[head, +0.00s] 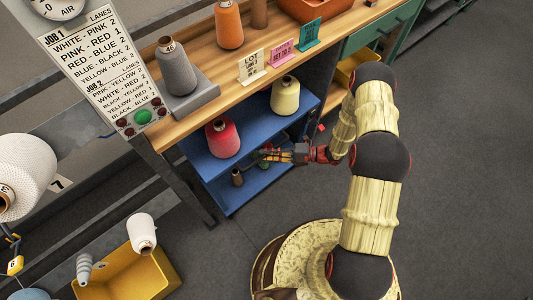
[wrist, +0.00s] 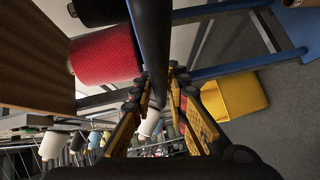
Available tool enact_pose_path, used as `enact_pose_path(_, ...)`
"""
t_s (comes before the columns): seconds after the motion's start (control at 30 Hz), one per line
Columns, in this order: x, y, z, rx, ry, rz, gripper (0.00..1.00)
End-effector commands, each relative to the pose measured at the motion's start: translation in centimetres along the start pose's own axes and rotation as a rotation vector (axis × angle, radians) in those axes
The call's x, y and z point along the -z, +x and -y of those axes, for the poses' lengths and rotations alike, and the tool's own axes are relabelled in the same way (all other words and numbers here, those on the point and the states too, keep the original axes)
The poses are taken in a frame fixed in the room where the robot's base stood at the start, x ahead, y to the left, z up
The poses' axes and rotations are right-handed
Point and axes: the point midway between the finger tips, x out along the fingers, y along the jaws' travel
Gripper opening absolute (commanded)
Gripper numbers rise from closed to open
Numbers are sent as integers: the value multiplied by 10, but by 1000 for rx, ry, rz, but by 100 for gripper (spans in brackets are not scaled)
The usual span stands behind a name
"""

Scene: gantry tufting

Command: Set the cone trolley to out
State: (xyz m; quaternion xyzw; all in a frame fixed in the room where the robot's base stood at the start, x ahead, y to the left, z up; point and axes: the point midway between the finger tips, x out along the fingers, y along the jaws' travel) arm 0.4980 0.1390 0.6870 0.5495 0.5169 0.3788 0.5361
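The cone trolley (head: 262,178) is a blue two-shelf unit, partly under the wooden bench. A red cone (head: 222,138) and a cream cone (head: 285,97) stand on its upper shelf. Small dark and green cones are lower down. My gripper (head: 262,156) is at the trolley's front side. In the wrist view, a dark round bar (wrist: 151,40) runs between the two fingers of my gripper (wrist: 159,72). The fingers are close on both sides of it; I cannot tell whether they press on it. The red cone also shows there (wrist: 103,56).
The bench (head: 190,118) carries grey and orange cones and small lot signs. A yellow bin (head: 130,275) with cones is at lower left, a green drawer cabinet (head: 378,35) at upper right. Grey floor (head: 460,150) is clear on the right.

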Motion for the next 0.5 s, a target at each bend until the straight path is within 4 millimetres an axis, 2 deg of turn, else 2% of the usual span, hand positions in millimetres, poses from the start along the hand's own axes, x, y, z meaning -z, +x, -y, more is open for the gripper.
enact_pose_path(0.23,0,0,0,0,0,0,0)
enact_pose_path(0.5,0,0,0,0,1,0,0)
